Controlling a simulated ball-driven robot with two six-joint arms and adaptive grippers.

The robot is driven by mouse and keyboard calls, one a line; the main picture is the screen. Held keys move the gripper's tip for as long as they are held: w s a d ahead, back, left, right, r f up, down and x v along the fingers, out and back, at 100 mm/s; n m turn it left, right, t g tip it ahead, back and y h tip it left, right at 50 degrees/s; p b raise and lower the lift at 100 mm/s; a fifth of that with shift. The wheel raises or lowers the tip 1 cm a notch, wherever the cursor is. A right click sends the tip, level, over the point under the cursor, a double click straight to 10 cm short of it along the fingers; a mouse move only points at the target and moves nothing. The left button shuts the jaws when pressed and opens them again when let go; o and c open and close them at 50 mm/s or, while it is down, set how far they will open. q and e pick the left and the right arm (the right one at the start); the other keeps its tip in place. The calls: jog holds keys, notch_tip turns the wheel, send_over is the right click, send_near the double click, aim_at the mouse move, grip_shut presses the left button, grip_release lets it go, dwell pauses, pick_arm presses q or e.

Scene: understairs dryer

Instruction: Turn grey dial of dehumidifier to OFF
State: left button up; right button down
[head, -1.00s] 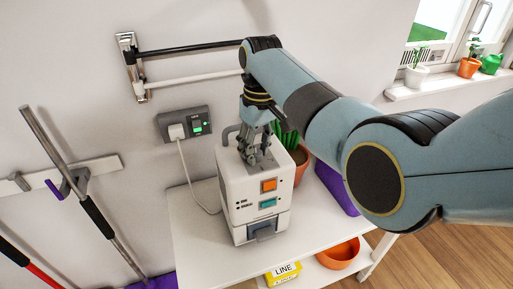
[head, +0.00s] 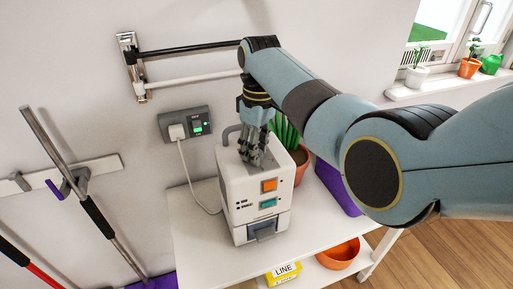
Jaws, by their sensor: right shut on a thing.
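The white dehumidifier (head: 243,208) stands on a white shelf unit (head: 200,252). Its front has an orange square (head: 269,186), a teal square (head: 268,203) and a grey drawer-like part at the bottom. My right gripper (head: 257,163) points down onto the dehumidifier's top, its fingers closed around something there. The grey dial is hidden by the fingers, so its pointer and the OFF mark cannot be read. My left gripper is not in view.
A wall socket with a plug (head: 178,131) and cable is left of the dehumidifier. A potted plant (head: 300,158) and a purple box (head: 337,188) stand close on the right. An orange bowl (head: 338,256) and yellow LINE box (head: 284,274) sit below.

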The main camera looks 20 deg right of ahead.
jog(key=c, duration=0.9)
grip_release()
jog(key=shift+c, duration=0.2)
jog(key=shift+r, duration=0.25)
notch_tip(320, 180, up, 7)
jog(key=shift+w+d+r, duration=0.1)
jog(key=shift+w, duration=0.05)
